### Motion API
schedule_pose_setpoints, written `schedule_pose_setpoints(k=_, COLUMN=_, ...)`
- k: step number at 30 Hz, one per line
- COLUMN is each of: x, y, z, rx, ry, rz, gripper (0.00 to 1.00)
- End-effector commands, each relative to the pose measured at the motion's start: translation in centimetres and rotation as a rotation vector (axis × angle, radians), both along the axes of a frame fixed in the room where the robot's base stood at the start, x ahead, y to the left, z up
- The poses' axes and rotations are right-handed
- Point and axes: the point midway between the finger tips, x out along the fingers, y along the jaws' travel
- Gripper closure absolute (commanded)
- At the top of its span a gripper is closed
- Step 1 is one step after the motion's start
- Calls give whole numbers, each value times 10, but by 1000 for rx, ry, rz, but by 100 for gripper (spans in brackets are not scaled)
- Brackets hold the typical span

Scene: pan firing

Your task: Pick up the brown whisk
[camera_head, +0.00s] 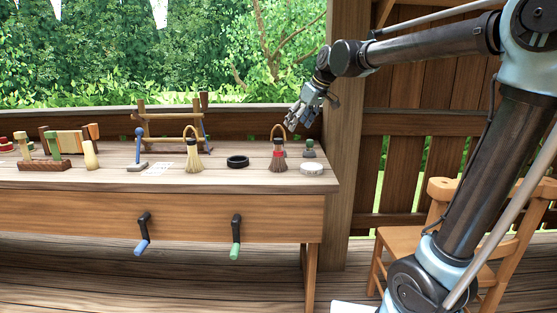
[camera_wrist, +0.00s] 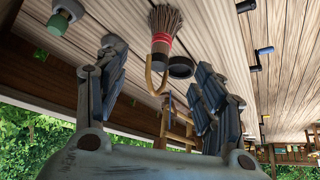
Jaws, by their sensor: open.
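The brown whisk (camera_head: 279,160) stands upright near the right end of the wooden table (camera_head: 150,182). It has dark brown bristles, a red band and a looped tan handle. In the wrist view the brown whisk (camera_wrist: 165,27) shows beyond the fingers, between them, its handle loop toward my gripper. My gripper (camera_head: 296,119) is open and empty, above and slightly right of the whisk, apart from it. The open fingers also show in the wrist view (camera_wrist: 160,85).
A wooden frame (camera_head: 170,118) is behind. A wooden post (camera_head: 345,150) and chair (camera_head: 405,235) are at right.

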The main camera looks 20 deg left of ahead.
Motion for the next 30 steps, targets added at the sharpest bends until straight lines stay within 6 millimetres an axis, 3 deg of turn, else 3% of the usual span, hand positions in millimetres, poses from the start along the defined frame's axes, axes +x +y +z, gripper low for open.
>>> schedule_pose_setpoints(k=5, x=6, y=13, z=-10, rx=3, ry=-4, rz=11, gripper=38)
schedule_pose_setpoints(k=21, x=32, y=54, z=-87, rx=2, ry=-5, rz=9, gripper=38)
schedule_pose_setpoints(k=30, x=36, y=62, z=-102, rx=2, ry=-4, rz=7, gripper=38)
